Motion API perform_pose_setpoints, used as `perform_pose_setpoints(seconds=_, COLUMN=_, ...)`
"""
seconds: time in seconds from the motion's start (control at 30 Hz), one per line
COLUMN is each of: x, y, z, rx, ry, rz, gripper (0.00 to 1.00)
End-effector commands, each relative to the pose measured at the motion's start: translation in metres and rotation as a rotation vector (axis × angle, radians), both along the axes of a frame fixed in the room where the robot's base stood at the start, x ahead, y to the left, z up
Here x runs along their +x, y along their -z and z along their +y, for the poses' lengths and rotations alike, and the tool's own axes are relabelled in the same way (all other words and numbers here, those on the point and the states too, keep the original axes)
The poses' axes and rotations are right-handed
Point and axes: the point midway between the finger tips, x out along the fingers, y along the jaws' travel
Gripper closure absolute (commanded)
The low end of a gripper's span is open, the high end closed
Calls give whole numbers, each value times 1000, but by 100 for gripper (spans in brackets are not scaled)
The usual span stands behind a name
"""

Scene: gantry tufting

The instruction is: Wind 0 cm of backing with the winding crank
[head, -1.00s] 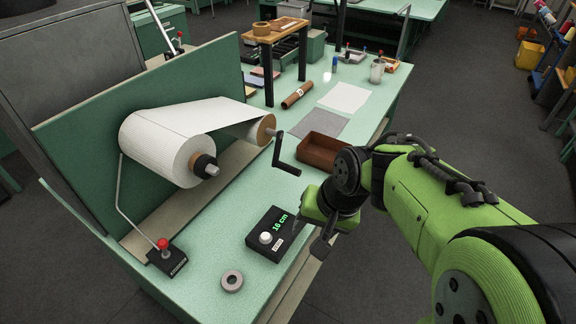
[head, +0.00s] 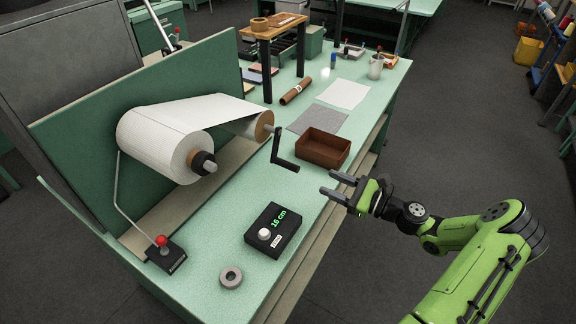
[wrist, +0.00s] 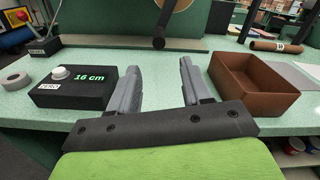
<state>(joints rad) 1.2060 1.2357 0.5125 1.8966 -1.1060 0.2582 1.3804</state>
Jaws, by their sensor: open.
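The black winding crank (head: 283,153) sticks out from the end of the brown take-up core (head: 264,125), its handle hanging low to the right. White backing runs from the large roll (head: 165,145) to this core. The black counter box (head: 273,230) reads 16 cm in green and has a white knob; it also shows at left in the wrist view (wrist: 75,88). My gripper (head: 332,186) is open and empty, right of the crank and off the bench's front edge. In the wrist view the crank's lower end (wrist: 158,42) shows beyond and between my fingers (wrist: 158,75).
A brown open tray (head: 323,149) stands right of the crank. A red-knobbed lever box (head: 166,254) and a grey tape ring (head: 231,277) lie at the front left. A wooden stand (head: 275,32) is farther back.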

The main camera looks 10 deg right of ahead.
Motion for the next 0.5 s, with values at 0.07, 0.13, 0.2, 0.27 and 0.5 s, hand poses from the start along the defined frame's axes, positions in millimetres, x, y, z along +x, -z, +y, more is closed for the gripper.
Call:
perform_pose_setpoints(seconds=0.07, x=13, y=0, z=15, rx=-1, ry=-7, rz=-2, gripper=52)
perform_pose_setpoints(seconds=0.13, x=25, y=1, z=28, rx=-2, ry=-7, rz=-1, gripper=52)
perform_pose_setpoints(seconds=0.2, x=38, y=1, z=41, rx=-3, ry=-8, rz=-1, gripper=52)
perform_pose_setpoints(seconds=0.27, x=49, y=1, z=52, rx=-4, ry=-8, rz=-1, gripper=52)
perform_pose_setpoints(seconds=0.5, x=87, y=1, z=90, rx=-5, ry=-6, rz=0, gripper=52)
